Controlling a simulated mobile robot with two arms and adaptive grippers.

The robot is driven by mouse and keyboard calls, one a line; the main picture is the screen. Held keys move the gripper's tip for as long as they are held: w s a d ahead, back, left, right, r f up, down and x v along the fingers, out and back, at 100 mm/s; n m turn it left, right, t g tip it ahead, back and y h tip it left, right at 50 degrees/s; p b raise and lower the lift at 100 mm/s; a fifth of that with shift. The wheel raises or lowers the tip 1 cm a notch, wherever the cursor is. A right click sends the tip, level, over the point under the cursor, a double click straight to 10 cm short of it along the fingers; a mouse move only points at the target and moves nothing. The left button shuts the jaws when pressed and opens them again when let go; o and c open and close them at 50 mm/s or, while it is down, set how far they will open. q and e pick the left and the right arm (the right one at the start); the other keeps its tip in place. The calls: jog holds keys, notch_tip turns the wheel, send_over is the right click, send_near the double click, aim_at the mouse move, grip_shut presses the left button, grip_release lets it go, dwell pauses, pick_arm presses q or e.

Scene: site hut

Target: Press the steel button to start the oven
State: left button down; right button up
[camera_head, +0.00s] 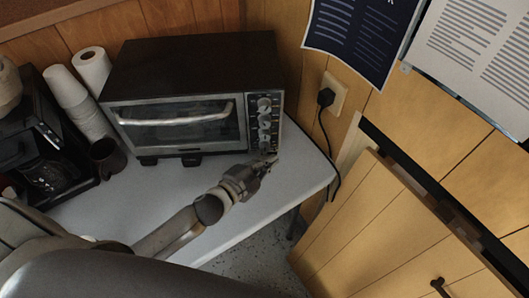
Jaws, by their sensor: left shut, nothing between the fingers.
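The toaster oven (180,77) stands on the white table with its glass door (180,128) closed. Its control panel, at the right of the front, carries a column of round knobs (264,121). The steel button cannot be told apart clearly; the lowest part of the panel is partly behind my gripper. My left gripper (266,160) is shut and empty, with its fingertips at the bottom of the control panel. Whether they touch the panel cannot be told. My right gripper is not in view.
A coffee maker (45,150), stacked cups (80,103), a paper roll (92,70) and a dark mug (107,158) stand left of the oven. A cord hangs from the wall outlet (333,95) on the right. The white table (285,185) is clear at its right front.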

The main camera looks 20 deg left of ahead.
pick_arm(q)
jog(key=shift+w+a, duration=0.1)
jog(key=shift+w, duration=0.05)
dwell(0.4)
jog(key=shift+s+d, duration=0.3)
jog(key=shift+s, duration=0.45)
jog(key=shift+s+d, duration=0.2)
jog(key=shift+s, duration=0.3)
jog(key=shift+s+d, duration=0.25)
jog(key=shift+s, duration=0.35)
jog(key=shift+s+d, duration=0.3)
jog(key=shift+s, duration=0.3)
jog(key=shift+s+d, duration=0.25)
jog(key=shift+s, duration=0.35)
jog(key=shift+p, duration=0.35)
